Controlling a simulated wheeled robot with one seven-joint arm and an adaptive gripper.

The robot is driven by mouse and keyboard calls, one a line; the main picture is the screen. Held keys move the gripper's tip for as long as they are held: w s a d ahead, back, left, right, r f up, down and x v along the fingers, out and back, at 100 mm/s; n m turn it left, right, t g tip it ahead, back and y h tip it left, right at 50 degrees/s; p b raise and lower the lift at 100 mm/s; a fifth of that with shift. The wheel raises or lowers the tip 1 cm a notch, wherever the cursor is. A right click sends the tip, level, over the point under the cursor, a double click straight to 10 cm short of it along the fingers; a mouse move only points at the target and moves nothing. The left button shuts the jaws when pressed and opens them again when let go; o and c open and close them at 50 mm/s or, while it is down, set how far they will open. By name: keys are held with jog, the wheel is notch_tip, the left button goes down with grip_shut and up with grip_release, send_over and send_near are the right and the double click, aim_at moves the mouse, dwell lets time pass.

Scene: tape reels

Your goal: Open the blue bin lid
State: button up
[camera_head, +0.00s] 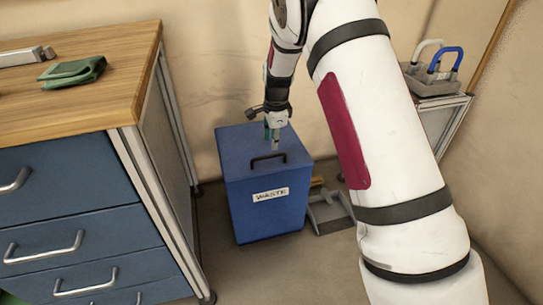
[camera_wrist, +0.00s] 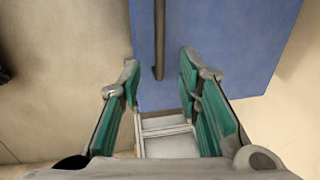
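The blue bin (camera_head: 262,212) stands on the floor with a white "WASTE" label on its front. Its lid (camera_head: 240,145) is shut and flat, with a dark bar handle (camera_head: 268,157) on top. My gripper (camera_head: 275,146) is above the lid, near the handle. In the wrist view my gripper (camera_wrist: 158,62) is open, with green pads and a clear gap. There, the blue lid (camera_wrist: 215,40) lies beyond the fingers and the handle (camera_wrist: 159,35) lines up with the gap. I cannot tell whether the fingers touch anything.
A wood-topped drawer cabinet (camera_head: 75,185) stands left of the bin, with a green cloth (camera_head: 73,71) on top. A grey dustpan (camera_head: 327,212) lies right of the bin. A small cart (camera_head: 443,110) with a caddy stands farther right. The wall is close behind the bin.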

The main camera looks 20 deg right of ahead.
aim_at(272, 156)
jog(key=f+b, duration=0.1)
jog(key=f, duration=0.2)
jog(key=w+f+b, duration=0.1)
jog(key=f, duration=0.2)
jog(key=shift+w+f, duration=0.15)
jog(key=shift+f, duration=0.2)
grip_shut()
